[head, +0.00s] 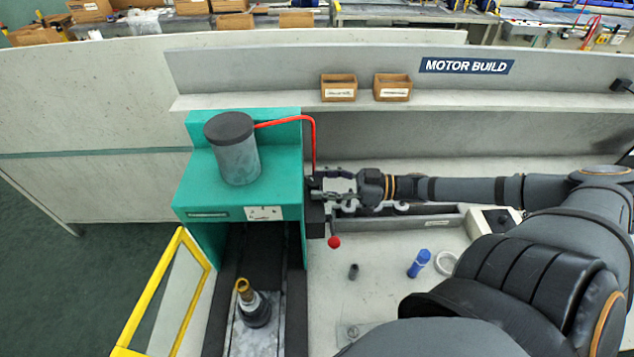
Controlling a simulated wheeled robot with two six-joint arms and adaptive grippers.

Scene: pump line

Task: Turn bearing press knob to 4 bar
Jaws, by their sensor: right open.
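The bearing press (240,195) is a teal machine with a grey cylinder (236,150) on top, left of the middle in the head view. A red hose (314,135) runs from the cylinder down to the press's right side. My right gripper (322,190) is there, coming in from the right, its open fingers at the dark fitting where the hose ends. The pressure knob is not clearly seen; the fingers cover that spot, and I cannot tell whether they touch it. No gauge reading can be made out. My left gripper is not in view.
A lever with a red ball (334,242) hangs just below my right gripper. A shaft part (254,304) stands in the press bay beside a yellow-framed guard (166,295).

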